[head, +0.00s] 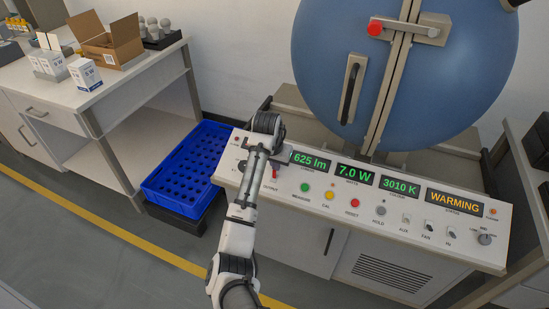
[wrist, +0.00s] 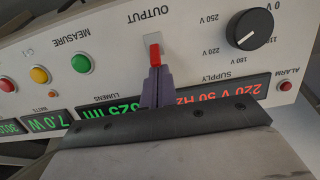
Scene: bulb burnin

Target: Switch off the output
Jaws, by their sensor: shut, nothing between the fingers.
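The OUTPUT switch is a small red lever on a white panel; it shows in the wrist view (wrist: 153,39) and in the head view (head: 275,174). My gripper (wrist: 155,68) has its slim purple-grey fingers together and empty. The fingertips are right at the lever, on its lower side in the wrist view, and overlap its end; I cannot tell whether they touch. The panel (head: 330,207) belongs to a console before a large blue sphere (head: 330,60). Its displays read 625 lm, 7.0 W, 3010 K and an orange WARMING (head: 454,201).
Near the switch are a black SUPPLY knob (wrist: 249,29) and a red ALARM lamp (wrist: 286,85). Green (head: 305,187), yellow (head: 330,195) and red (head: 355,203) buttons sit right of it in the head view. A blue crate (head: 152,190) stands left of the console.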

